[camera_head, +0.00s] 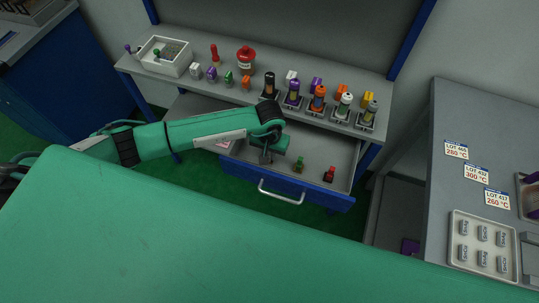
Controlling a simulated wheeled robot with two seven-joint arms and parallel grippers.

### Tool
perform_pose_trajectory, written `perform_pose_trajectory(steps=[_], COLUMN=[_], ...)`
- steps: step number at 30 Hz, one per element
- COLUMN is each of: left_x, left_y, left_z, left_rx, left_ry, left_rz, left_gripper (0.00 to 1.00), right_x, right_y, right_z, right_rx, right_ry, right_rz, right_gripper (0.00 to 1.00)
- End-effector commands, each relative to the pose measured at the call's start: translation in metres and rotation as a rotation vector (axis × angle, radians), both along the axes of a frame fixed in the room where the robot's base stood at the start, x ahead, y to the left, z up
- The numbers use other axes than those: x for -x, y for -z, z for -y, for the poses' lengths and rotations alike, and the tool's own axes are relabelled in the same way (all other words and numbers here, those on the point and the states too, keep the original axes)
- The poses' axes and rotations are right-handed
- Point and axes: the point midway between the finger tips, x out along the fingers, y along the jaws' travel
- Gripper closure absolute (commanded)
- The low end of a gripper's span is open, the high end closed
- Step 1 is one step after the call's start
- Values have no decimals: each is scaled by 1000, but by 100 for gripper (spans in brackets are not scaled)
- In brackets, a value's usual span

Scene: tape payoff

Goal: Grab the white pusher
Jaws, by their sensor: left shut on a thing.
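My left gripper (267,155) reaches down into the open drawer (342,150) under the grey bench. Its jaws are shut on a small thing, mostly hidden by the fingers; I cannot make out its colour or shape. I cannot pick out a white pusher for certain. A green small piece (299,162) and a red small piece (329,174) stand in the drawer, to the right of the gripper and apart from it. My right gripper is not in view.
The grey bench top (215,50) holds a white box (165,56), a red-capped container (245,58), small coloured blocks and a row of bottles (318,98). The blue drawer front has a metal handle (281,192). A tray of grey pieces (481,244) lies on the right-hand table.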

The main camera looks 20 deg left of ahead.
Motion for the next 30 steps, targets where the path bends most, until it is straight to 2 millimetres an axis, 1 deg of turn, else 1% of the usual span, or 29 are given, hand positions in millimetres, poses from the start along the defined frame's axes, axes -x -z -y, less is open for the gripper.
perform_pose_trajectory(steps=[8,11,14,17,20,24,27,30], left_x=[-1,-1,-2,-2,-2,-2,-2,-1], left_y=[-2,-8,-20,-41,-69,-112,-139,-163], left_z=[0,0,0,0,0,0,0,0], left_rx=[0,0,0,1,1,0,0,0], left_ry=[0,1,1,3,3,3,2,1], left_rz=[1,1,4,7,8,8,7,6], left_gripper=[100,100,100,100,100,100,100,100], right_x=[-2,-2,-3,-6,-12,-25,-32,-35], right_y=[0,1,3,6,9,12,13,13], right_z=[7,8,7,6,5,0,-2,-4], right_rx=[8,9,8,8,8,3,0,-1], right_ry=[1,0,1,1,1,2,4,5], right_rz=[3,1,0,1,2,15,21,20], right_gripper=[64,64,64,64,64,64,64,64])
